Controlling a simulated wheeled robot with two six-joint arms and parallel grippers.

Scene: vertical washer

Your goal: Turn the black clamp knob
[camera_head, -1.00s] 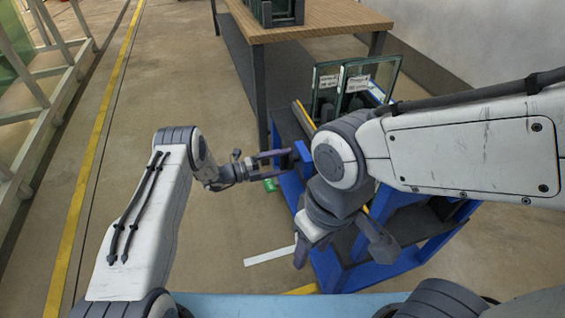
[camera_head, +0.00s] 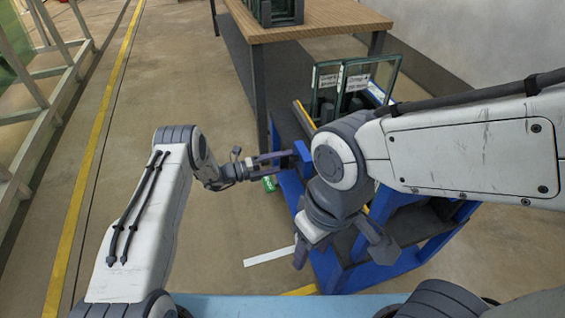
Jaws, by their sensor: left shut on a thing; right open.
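My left gripper (camera_head: 277,165) is at the left side of the blue rack (camera_head: 352,271), against its upright blue end piece (camera_head: 303,158). Its fingers are close together on a small part there. The black clamp knob cannot be made out on its own; it is small and hidden between the fingers. My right gripper (camera_head: 342,250) is open and empty, pointing down over the front part of the rack. My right arm hides much of the rack's middle.
Glass panes (camera_head: 356,88) with white labels stand upright in the rack. A wooden-topped table (camera_head: 325,19) is behind it, with a dark holder (camera_head: 276,12) on top. A small green item (camera_head: 269,184) shows below my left gripper.

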